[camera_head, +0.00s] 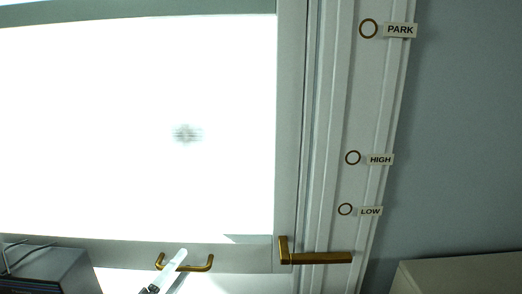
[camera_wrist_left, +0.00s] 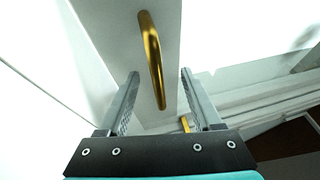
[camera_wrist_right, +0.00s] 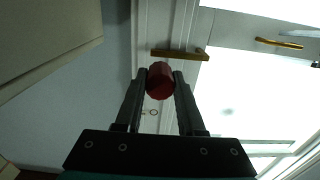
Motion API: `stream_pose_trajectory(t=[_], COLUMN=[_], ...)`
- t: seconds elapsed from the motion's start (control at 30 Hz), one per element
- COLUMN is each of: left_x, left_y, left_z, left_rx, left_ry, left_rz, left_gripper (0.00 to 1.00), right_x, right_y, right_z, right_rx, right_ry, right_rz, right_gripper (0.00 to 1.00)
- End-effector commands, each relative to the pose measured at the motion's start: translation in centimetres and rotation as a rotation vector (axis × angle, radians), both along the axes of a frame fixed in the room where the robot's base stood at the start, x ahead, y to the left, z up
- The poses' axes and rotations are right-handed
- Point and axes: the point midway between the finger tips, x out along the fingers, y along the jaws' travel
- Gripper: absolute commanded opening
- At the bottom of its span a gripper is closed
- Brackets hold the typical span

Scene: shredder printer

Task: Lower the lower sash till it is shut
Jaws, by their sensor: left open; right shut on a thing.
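The lower sash (camera_head: 225,257) has a pale bottom rail with a bright pane above it, and a bright gap shows below the rail. A brass pull handle (camera_head: 196,268) is on the rail; it also shows in the left wrist view (camera_wrist_left: 152,60). My left gripper (camera_head: 170,272) is open at the handle. In the left wrist view, the handle lies ahead between its spread fingers (camera_wrist_left: 157,95); I see no grip on it. My right gripper (camera_wrist_right: 160,85) is shut on a red cylinder (camera_wrist_right: 160,80) and shows only in the right wrist view.
A brass bar (camera_head: 315,258) juts right from the sash corner across the jamb. Rings beside tags PARK (camera_head: 400,30), HIGH (camera_head: 380,160) and LOW (camera_head: 370,211) run up the jamb. A dark box (camera_head: 50,272) stands lower left, a beige cabinet (camera_head: 460,275) lower right.

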Motion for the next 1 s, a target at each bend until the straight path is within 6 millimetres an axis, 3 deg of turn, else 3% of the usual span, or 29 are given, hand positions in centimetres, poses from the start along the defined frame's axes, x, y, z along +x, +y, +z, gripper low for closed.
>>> stream_pose_trajectory(t=[0.63,1.0], left_x=[-4.7,-5.2], left_y=[2.0,2.2], left_z=[-0.9,-0.9], left_rx=[0.002,0.001], left_ry=[0.001,0.0], left_rz=[0.0,0.001], left_gripper=[0.66,0.66], right_x=[0.0,0.0], right_y=[0.0,0.0], right_z=[0.6,0.6], right_rx=[0.0,0.0], right_ry=[-0.001,-0.001], right_rz=[0.0,0.0], right_gripper=[0.0,0.0])
